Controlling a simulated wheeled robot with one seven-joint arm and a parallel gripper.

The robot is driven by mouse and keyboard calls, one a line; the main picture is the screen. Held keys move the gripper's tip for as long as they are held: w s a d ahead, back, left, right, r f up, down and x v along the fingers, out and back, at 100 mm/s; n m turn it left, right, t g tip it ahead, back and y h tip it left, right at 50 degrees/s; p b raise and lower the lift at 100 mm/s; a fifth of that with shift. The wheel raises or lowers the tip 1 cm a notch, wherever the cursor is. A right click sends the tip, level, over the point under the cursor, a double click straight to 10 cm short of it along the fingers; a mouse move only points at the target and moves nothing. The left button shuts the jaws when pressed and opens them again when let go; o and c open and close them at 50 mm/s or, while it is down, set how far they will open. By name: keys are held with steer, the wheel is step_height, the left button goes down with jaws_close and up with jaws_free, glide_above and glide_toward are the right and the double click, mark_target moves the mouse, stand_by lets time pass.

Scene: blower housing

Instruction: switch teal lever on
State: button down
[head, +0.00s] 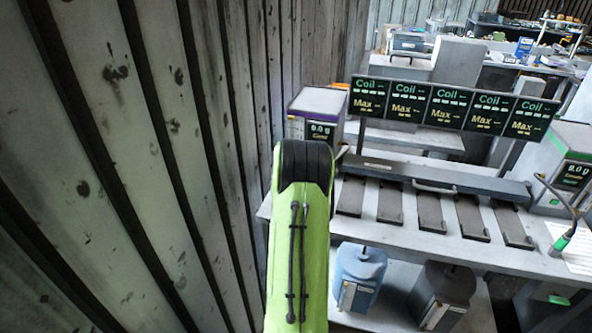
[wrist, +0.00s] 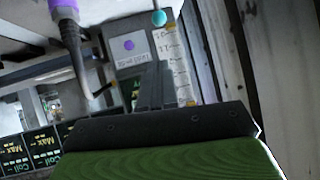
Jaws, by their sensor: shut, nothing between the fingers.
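A teal round knob (wrist: 159,18), which looks like the end of the teal lever, shows at the top of the wrist view. Its shaft and on/off position cannot be made out. My gripper (wrist: 157,66) is shut and empty, its dark fingers pointing toward a labelled panel. The knob appears just above the fingertips, with a gap in the picture; contact is not visible. In the head view my green arm hides the gripper, and the teal lever cannot be seen.
A grey unit with a purple stripe (head: 318,104) stands beside my arm. Plank wall (head: 130,150) closes the left side. A bench (head: 400,230) carries display screens (head: 440,105) and several dark slats.

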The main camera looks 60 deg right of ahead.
steer(key=a+r, duration=0.1)
steer(key=s+a+r, duration=0.1)
steer(key=r, duration=0.1)
steer(key=shift+a+r, duration=0.1)
steer(key=shift+a, duration=0.15)
stand_by(0.5)
